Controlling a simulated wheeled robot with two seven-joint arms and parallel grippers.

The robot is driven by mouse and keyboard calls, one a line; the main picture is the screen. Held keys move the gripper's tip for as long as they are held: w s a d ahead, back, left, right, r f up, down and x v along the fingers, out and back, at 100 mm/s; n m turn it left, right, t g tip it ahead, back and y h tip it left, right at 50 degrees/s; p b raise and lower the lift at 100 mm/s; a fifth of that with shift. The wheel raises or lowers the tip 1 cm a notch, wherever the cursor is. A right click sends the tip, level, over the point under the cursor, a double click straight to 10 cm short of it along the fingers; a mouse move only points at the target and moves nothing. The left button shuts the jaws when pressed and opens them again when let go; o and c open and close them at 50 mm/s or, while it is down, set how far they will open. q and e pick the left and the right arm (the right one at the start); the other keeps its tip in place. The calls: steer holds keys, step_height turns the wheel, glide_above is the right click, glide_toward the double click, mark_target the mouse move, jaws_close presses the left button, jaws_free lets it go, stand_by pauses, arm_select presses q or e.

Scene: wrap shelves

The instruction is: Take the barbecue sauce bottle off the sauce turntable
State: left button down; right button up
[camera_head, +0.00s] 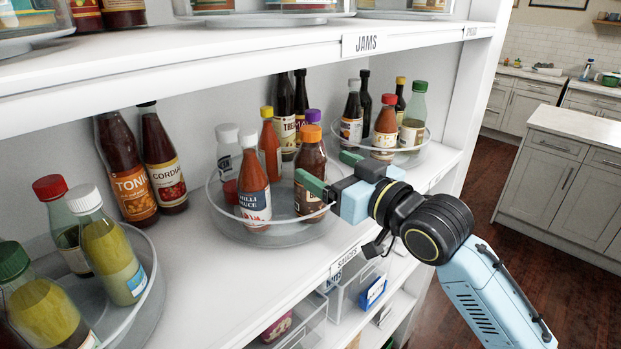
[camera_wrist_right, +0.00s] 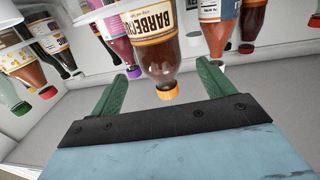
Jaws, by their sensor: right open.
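The barbecue sauce bottle (camera_head: 311,199), dark brown with an orange cap, stands upright at the front right of the round clear sauce turntable (camera_head: 231,226). In the right wrist view the bottle (camera_wrist_right: 158,50) appears upside down, its "BARBECUE" label partly readable. My right gripper (camera_head: 331,171) is open at the bottle's upper part, its green fingers one on each side in the wrist view (camera_wrist_right: 163,78). I cannot tell whether a finger touches the bottle. Part of the bottle is hidden behind the near finger in the head view. My left gripper is not in view.
A chilli sauce bottle (camera_head: 254,188) stands close left of the barbecue bottle, with several bottles behind. Another turntable (camera_head: 408,158) stands to the right, and one with oil bottles (camera_head: 149,306) at front left. The jams shelf (camera_head: 262,56) runs overhead.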

mark_target(311, 162)
steer(key=shift+f+p+x, duration=0.2)
steer(key=shift+p+x, duration=0.2)
steer(key=shift+x, duration=0.95)
steer(key=shift+f+p+x, duration=0.15)
steer(key=shift+p+x, duration=0.2)
steer(key=shift+x, duration=1)
steer(key=c, duration=1.4)
